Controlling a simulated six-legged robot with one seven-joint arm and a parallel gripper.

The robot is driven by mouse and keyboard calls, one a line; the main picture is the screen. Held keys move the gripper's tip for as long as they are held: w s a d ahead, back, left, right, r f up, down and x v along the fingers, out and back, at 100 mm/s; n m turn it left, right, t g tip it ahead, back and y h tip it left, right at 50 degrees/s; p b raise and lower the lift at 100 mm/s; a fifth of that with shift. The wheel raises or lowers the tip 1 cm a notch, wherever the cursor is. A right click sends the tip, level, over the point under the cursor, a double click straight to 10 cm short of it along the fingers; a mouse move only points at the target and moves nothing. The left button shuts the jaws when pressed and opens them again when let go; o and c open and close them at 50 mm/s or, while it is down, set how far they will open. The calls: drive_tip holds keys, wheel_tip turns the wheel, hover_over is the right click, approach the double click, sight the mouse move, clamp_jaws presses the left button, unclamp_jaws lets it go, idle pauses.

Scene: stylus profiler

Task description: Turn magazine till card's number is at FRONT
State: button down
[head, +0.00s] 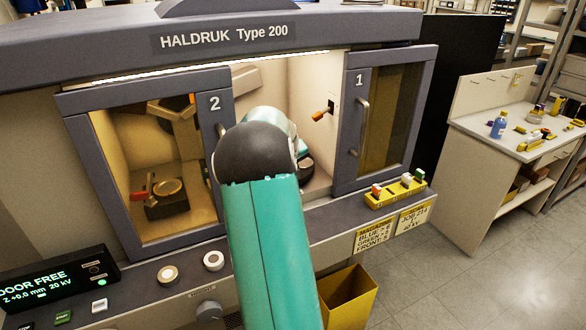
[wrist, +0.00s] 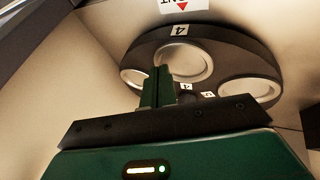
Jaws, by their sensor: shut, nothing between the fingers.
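The magazine (wrist: 225,48) is a dark round disc with several pale round pockets, seen in the wrist view. A white label with a 4 (wrist: 178,30) is on its rim, close to the FRONT sign (wrist: 184,5) with its red triangle. Smaller number labels (wrist: 186,87) near its hub are hard to read. My gripper (wrist: 160,76) is shut and empty, its fingers overlapping the near pockets in the picture; I cannot tell whether they touch. In the head view my arm hides the gripper and most of the magazine. The yellow card (head: 374,236) mentions magazine and front; its number is unclear.
The door marked 2 (head: 215,104) stands left of my arm and the door marked 1 (head: 360,82) right, framing the opening. An orange-tipped lever (head: 320,115) is on the inner wall.

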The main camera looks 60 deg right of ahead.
drive_tip(key=shift+s+d+n, duration=0.15)
drive_tip(key=shift+d+n, duration=0.25)
